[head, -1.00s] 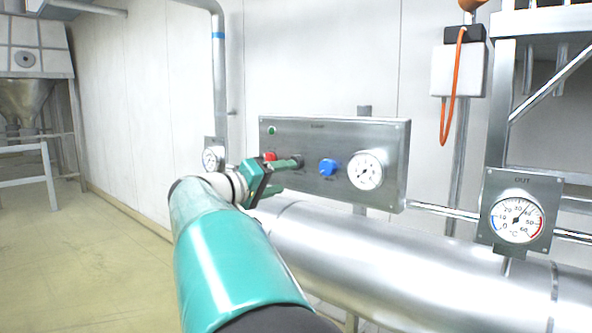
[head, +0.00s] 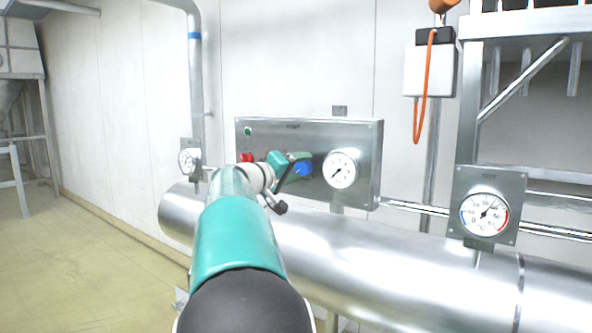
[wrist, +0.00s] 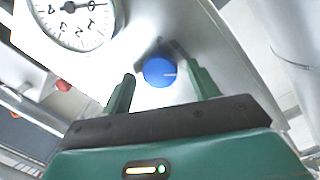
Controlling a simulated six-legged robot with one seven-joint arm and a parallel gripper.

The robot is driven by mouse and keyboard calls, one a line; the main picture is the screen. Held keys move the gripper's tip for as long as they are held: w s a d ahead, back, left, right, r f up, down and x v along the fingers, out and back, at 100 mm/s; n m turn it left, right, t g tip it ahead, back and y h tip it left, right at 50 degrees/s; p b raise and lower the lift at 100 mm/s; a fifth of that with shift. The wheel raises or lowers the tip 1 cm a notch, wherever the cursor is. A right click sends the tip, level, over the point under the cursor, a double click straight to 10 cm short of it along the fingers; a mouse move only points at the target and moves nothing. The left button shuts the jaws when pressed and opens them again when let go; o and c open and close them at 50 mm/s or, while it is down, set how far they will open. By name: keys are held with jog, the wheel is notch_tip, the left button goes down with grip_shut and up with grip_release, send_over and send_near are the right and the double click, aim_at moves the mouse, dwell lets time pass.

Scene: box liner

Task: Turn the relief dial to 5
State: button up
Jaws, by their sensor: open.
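The relief dial is a round blue knob (head: 303,169) on the steel control panel (head: 362,137). In the wrist view the blue knob (wrist: 159,72) shows a pale pointer line toward the right of the picture. My gripper (wrist: 162,82) is open, with one finger on each side of the knob; I cannot tell whether either touches it. In the head view my gripper (head: 292,165) partly covers the knob. A white gauge (head: 340,170) sits right of the knob, and its numbered face (wrist: 76,18) shows at the wrist view's upper left.
A red button (head: 246,157) and a green light (head: 248,131) are on the panel's left. A thick silver pipe (head: 400,258) runs below the panel. A temperature gauge (head: 484,214) stands at right, with an orange cable (head: 418,110) above left of it.

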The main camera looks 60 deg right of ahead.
jog(key=c, duration=1)
jog(key=shift+o, duration=0.2)
